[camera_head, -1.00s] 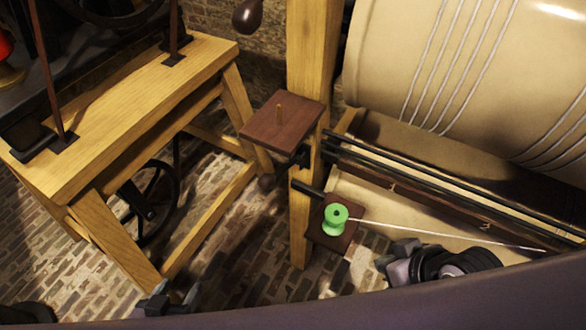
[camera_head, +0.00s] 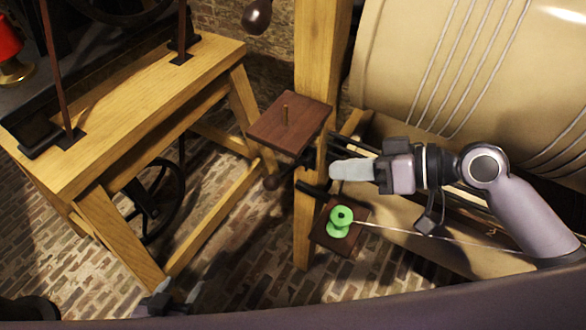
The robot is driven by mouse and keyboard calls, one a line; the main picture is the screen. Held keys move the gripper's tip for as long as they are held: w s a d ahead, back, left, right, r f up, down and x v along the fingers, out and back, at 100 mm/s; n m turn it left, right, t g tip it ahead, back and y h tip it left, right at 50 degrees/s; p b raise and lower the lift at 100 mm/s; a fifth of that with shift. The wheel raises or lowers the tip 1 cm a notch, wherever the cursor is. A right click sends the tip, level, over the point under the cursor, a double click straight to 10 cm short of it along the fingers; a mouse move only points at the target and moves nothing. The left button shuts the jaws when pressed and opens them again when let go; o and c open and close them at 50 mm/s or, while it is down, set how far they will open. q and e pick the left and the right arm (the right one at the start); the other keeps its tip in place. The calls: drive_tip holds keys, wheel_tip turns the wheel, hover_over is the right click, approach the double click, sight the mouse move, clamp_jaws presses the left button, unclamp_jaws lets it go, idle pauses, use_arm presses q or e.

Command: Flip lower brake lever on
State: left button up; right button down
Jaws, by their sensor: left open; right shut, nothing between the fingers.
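My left gripper (camera_head: 178,290) is open and empty at the bottom edge, mostly hidden by my body.
A brown platform (camera_head: 290,122) with a brass peg juts from the wooden post (camera_head: 318,60). A green spool (camera_head: 341,220) with a thread sits on a lower board. A wooden table (camera_head: 140,110) stands left and a large cream drum (camera_head: 440,70) right. Brick floor lies between.

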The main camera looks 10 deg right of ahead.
drive_tip(key=p, duration=0.1)
hover_over(288, 170)
drive_tip(key=s, duration=0.5)
wheel_tip(288, 170, down, 4)
use_arm(q)
drive_tip(key=shift+r, duration=0.75)
use_arm(e)
drive_tip(key=shift+w+d, duration=0.15)
drive_tip(key=shift+d, duration=0.1)
use_arm(q)
drive_tip(key=shift+f, duration=0.1)
use_arm(e)
drive_tip(key=shift+f, duration=0.1)
